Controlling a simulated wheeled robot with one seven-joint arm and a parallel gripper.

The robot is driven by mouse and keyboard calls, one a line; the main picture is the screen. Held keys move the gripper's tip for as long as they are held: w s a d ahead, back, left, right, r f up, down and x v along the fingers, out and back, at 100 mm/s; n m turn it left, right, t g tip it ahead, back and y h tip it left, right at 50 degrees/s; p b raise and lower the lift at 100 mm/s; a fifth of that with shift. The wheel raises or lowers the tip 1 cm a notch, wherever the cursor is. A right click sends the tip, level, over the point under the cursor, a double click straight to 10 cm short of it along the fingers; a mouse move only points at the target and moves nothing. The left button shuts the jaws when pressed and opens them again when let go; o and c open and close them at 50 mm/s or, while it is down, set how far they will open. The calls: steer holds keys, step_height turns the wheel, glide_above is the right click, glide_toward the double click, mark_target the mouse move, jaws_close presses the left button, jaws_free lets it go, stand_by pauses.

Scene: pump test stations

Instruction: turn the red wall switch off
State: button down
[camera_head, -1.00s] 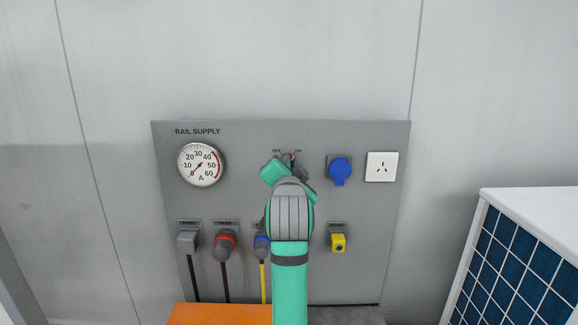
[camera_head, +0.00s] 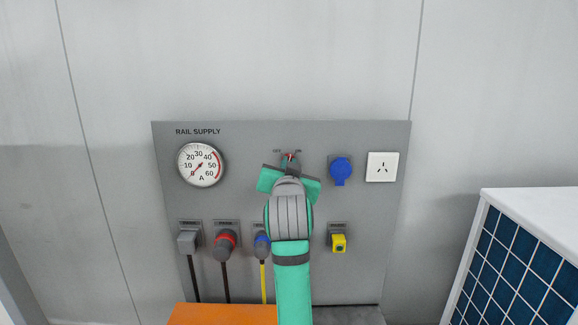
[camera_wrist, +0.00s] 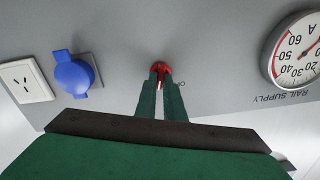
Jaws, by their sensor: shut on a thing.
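The red wall switch (camera_head: 289,156) is on the upper middle of the grey panel, mostly hidden behind my gripper in the head view. In the wrist view the red switch (camera_wrist: 160,68) shows at the tips of my gripper's fingers. My gripper (camera_head: 289,162) is shut on the switch, and its two fingers (camera_wrist: 160,84) lie on either side of the red knob. Small marks stand above the switch in the head view, partly hidden. The exact angle of the knob is hard to tell.
The grey panel (camera_head: 240,140) carries a gauge (camera_head: 201,164) to the left, a blue socket cover (camera_head: 340,171) and a white outlet (camera_head: 382,167) to the right. Plugs with cables (camera_head: 225,245) and a yellow connector (camera_head: 338,243) sit below. An orange surface (camera_head: 222,314) lies underneath.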

steer(key=n, duration=1.2)
steer(key=shift+a, duration=0.25)
stand_by(0.5)
steer(key=c, duration=1.9)
jaws_free()
steer(key=shift+o, duration=0.2)
steer(key=s, duration=1)
steer(key=shift+s, duration=0.4)
